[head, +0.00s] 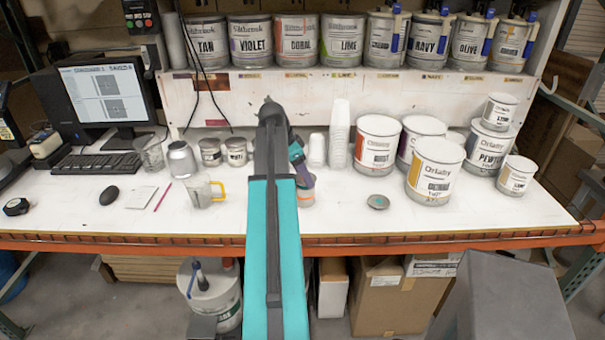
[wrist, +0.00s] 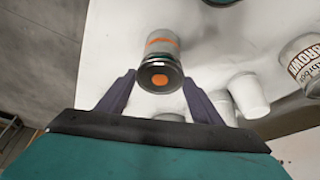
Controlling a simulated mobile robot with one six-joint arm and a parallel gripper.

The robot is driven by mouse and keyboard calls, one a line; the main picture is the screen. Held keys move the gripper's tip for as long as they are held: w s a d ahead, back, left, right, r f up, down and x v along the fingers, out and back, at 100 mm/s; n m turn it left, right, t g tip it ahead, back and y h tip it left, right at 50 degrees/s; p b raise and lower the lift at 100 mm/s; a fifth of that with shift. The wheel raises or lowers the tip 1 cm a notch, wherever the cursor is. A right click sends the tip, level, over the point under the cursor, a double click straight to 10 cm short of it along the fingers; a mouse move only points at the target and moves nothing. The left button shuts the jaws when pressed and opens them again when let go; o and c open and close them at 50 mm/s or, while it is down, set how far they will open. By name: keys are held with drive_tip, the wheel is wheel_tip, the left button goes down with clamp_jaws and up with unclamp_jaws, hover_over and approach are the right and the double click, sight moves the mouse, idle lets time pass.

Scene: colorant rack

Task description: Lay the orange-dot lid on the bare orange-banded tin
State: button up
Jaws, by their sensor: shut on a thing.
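The orange-dot lid (wrist: 160,78) is a dark round disc with an orange dot, between my two purple fingers in the wrist view. My gripper (wrist: 160,84) is shut on it; it also shows in the head view (head: 303,178). The orange-banded tin (wrist: 161,43) is a small grey can directly behind the lid in the wrist view. In the head view the tin (head: 306,200) stands on the bench just below my fingers, partly hidden by my arm. The lid is at the tin's top end and hides its mouth. I cannot tell whether lid and rim touch.
A green lid (head: 378,202) lies on the bench to the right. White cups (head: 338,135) stand behind the tin. The bench front near the tin is clear.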

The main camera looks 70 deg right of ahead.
drive_tip(key=shift+f, duration=0.55)
drive_tip(key=o, duration=1.1)
drive_tip(key=shift+w+r+b, duration=0.1)
drive_tip(key=shift+r+b, duration=0.05)
drive_tip(key=shift+b, duration=0.15)
drive_tip(key=shift+b+v, duration=1.65)
drive_tip(key=shift+v, duration=5.15)
drive_tip(key=shift+r, duration=0.15)
